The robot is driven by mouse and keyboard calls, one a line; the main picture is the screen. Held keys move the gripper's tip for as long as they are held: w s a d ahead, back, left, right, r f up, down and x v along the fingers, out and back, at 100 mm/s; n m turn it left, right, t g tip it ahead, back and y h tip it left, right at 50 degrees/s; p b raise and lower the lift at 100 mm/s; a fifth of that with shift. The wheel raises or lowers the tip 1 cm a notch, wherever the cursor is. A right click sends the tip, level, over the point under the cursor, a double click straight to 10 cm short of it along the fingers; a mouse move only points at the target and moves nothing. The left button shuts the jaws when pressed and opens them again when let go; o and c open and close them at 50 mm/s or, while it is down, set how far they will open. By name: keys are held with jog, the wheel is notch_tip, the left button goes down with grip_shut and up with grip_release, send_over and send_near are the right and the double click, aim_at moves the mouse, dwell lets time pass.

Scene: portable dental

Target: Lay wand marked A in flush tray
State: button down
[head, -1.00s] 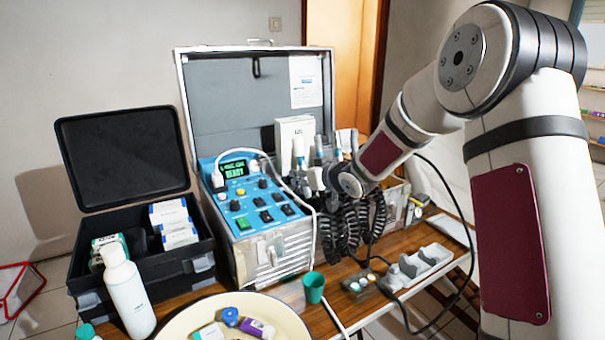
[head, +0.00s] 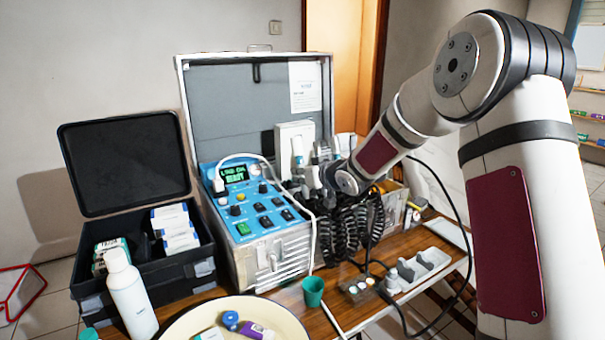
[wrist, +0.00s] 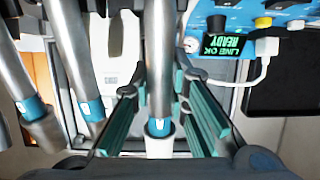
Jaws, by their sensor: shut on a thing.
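My gripper (head: 322,178) is at the row of wands in front of the open silver case. In the wrist view its teal-padded fingers (wrist: 158,88) are shut on a metal wand (wrist: 159,60) with a blue band and a white lower end. The band's mark is too small to read, so I cannot tell which letter it bears. Two similar wands (wrist: 75,55) with blue bands stand to the left, apart from the fingers. A pale grey tray (head: 440,262) with raised dividers, possibly the flush tray, lies on the table at the right.
The blue control panel (head: 255,210) is left of my gripper. Coiled black hoses (head: 345,232) hang below it. A green cup (head: 313,290), a cream basin (head: 185,325) and a white bottle (head: 128,295) stand nearer. A black cable runs beside the tray.

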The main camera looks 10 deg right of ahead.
aim_at(301, 155)
jog(key=shift+w+a+r+p, duration=0.1)
jog(key=shift+w+r+p, duration=0.2)
jog(key=shift+r+p, duration=0.5)
jog(key=shift+w+a+r+p, duration=0.1)
jog(key=shift+w+r+p, duration=0.25)
jog(key=shift+r+p, duration=0.45)
jog(key=shift+w+a+r+p, duration=0.1)
jog(key=shift+w+r+p, duration=0.2)
jog(key=shift+r+p, duration=0.5)
jog(key=shift+r+b, duration=0.2)
jog(key=shift+b, duration=0.1)
